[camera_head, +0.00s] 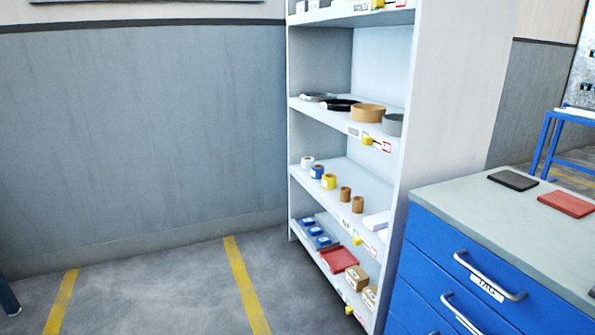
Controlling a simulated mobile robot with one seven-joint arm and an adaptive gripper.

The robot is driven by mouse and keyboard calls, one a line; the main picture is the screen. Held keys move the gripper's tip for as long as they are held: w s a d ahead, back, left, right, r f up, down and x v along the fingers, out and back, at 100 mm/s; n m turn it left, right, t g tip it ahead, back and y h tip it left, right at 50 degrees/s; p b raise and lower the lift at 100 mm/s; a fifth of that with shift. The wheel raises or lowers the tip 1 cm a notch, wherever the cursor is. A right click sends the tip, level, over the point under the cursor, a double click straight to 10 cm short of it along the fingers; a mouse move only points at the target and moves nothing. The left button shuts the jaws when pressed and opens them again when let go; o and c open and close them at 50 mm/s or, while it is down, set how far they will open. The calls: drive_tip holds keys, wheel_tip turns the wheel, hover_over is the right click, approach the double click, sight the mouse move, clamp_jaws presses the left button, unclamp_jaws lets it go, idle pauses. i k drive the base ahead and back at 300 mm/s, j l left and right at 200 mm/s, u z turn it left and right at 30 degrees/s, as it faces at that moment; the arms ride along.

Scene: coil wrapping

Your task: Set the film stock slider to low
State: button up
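Several yellow slider knobs sit on the front edges of the white shelf unit (350,208). One is at the top shelf (377,4), partly cut off by the frame. One is on the edge below the tape rings and tan tub (367,141), between a white label and a red label. One is below the small rolls (357,241), left of a red label. One is on the lowest visible edge (349,310). The label text is too small to read, so I cannot tell which is the film stock slider. My gripper is not in view.
A blue drawer cabinet (432,265) with a grey top stands close to the shelf's right side, bearing a black pad (512,180) and a red pad (566,204). Its handles stick out. The grey floor (185,285) left of the shelf is clear, with yellow lines.

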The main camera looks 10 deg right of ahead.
sight(357, 240)
drive_tip(key=i+j+z, duration=1)
drive_tip(key=j, duration=0.15)
drive_tip(key=i+j+z, duration=0.1)
drive_tip(key=j, duration=0.2)
drive_tip(key=i+j+z, duration=0.15)
drive_tip(key=j, duration=0.15)
